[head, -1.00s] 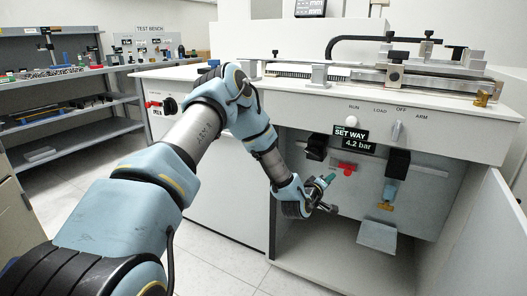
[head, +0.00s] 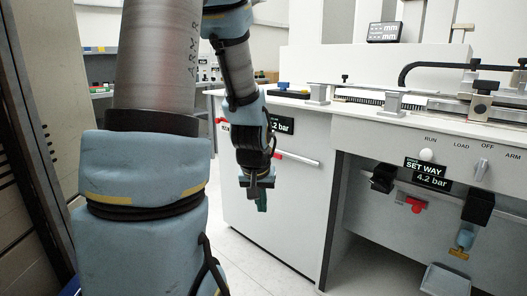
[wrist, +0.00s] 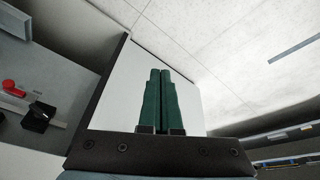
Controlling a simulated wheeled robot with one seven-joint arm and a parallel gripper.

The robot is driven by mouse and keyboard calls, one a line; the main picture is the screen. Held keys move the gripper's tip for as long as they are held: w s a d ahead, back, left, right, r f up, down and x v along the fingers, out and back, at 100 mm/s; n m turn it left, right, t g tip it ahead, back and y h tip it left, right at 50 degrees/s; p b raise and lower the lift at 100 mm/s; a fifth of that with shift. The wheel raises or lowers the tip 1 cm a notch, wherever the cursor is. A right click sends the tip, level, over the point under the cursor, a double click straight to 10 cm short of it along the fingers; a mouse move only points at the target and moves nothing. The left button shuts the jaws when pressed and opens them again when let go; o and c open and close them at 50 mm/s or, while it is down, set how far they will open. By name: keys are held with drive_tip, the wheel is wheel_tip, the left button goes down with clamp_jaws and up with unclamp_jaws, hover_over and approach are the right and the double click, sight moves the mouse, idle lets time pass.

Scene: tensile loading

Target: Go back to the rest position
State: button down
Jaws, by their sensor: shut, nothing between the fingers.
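My gripper (head: 261,199) hangs at the end of my arm in the head view, pointing down in front of the white cabinet side of the machine. Its green fingers (wrist: 159,100) lie side by side and shut in the wrist view, with nothing between them. My arm stands folded up on the left half of the head view. The gripper is apart from the machine's levers and knobs.
A red-ended rail (head: 300,158) crosses the cabinet side. A grey panel (head: 38,130) stands close at left. Pale floor shows below.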

drive_tip(key=s+a+r+g, duration=0.2)
drive_tip(key=s+a, duration=0.4)
drive_tip(key=s, duration=0.2)
wheel_tip(320, 180, up, 15)
drive_tip(key=p, duration=1.4)
drive_tip(key=shift+s+n+y+p, duration=0.3)
drive_tip(key=shift+s+y+p, duration=0.05)
drive_tip(key=shift+s+y, duration=0.05)
